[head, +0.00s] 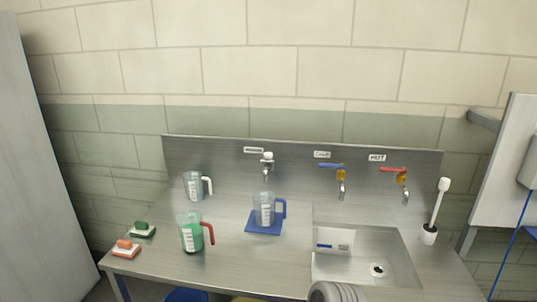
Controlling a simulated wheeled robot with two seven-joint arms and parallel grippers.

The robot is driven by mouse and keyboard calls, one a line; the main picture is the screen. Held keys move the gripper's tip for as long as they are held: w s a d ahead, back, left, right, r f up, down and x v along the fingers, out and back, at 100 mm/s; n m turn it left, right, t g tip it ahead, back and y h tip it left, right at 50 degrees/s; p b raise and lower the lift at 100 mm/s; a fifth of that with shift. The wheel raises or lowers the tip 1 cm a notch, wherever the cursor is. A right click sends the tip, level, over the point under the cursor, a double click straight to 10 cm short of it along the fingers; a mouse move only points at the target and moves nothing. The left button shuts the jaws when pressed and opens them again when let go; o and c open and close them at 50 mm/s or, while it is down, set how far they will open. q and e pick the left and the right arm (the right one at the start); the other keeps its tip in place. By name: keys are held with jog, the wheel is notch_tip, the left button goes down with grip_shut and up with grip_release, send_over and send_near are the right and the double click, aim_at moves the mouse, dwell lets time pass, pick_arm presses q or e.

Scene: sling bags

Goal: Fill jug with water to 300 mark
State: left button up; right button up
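A clear jug with a blue handle (264,210) stands upright on a blue mat (262,230) on the steel counter, below a white-topped tap (267,165). Pale marks show on its side, but I cannot read them or make out a water level. A clear jug with a white handle (193,187) stands to the left and looks empty. A jug with a red handle (191,236) stands nearer the front and holds green liquid. A blue-levered tap (336,176) and a red-levered tap (398,180) are on the right.
A steel sink (350,263) is set into the counter at right, with a brush (436,212) in a holder beside it. Green (142,230) and orange (126,247) sponges lie at far left. A grey rounded thing (337,292) shows at the bottom edge.

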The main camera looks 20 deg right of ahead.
jog(key=shift+c, duration=0.5)
grip_shut()
dwell(1.3)
